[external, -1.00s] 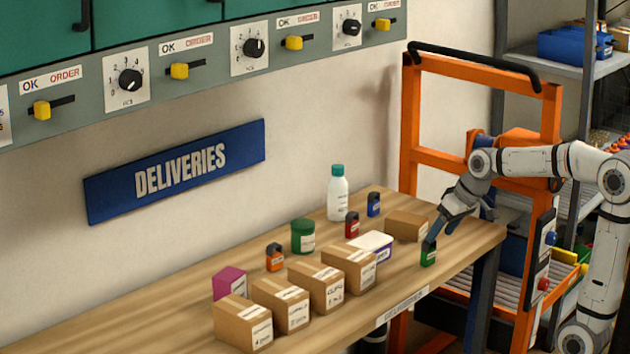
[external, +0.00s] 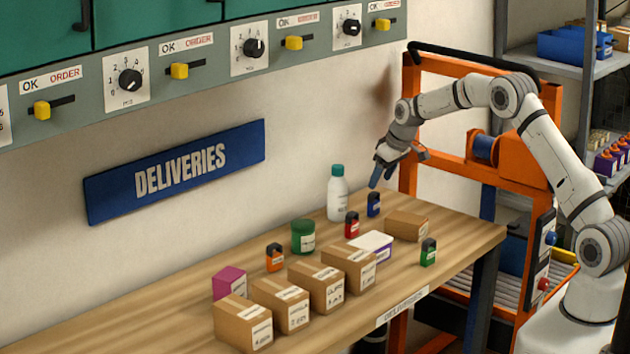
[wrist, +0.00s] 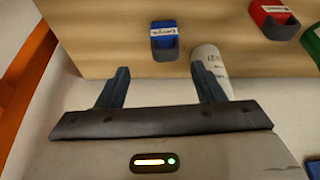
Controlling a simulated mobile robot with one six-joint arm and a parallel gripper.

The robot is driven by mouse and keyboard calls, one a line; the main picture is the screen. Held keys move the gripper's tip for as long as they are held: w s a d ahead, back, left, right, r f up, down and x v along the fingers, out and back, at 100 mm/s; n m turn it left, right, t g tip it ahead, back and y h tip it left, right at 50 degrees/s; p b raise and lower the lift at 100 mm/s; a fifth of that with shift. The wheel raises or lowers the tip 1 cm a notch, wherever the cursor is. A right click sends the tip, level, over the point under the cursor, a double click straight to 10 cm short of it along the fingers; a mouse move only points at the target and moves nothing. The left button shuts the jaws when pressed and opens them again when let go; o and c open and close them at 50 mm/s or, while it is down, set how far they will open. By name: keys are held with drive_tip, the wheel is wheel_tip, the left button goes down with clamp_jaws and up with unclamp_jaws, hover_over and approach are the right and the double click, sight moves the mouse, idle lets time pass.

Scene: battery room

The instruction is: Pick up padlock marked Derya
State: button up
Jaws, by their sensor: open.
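Several padlocks stand on the wooden bench: a blue one (external: 374,204), a red one (external: 352,225), an orange one (external: 275,257) and a green one (external: 429,252). The names on their labels are too small or blurred to read surely. My gripper (external: 396,170) is open and empty, in the air above the back of the bench near the blue padlock. In the wrist view, the blue padlock (wrist: 164,42) lies just beyond the open fingertips (wrist: 163,72), between their lines, apart from them. The red padlock (wrist: 273,15) shows further right.
A white bottle (external: 338,195) stands left of the blue padlock; in the wrist view it (wrist: 209,62) is partly behind the right finger. A flat carton (external: 407,226), white box (external: 372,244), green tub (external: 303,236) and several cartons (external: 316,287) crowd the bench. Bare wood surrounds the green padlock.

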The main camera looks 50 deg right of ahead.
sight(374, 193)
drive_tip(key=x, duration=0.2)
drive_tip(key=p+x, duration=0.1)
drive_tip(key=x, duration=0.2)
drive_tip(key=p+x, duration=0.1)
drive_tip(key=x, duration=0.2)
drive_tip(key=shift+s+a, duration=0.2)
drive_tip(key=shift+a, duration=0.2)
drive_tip(key=c, duration=1.1)
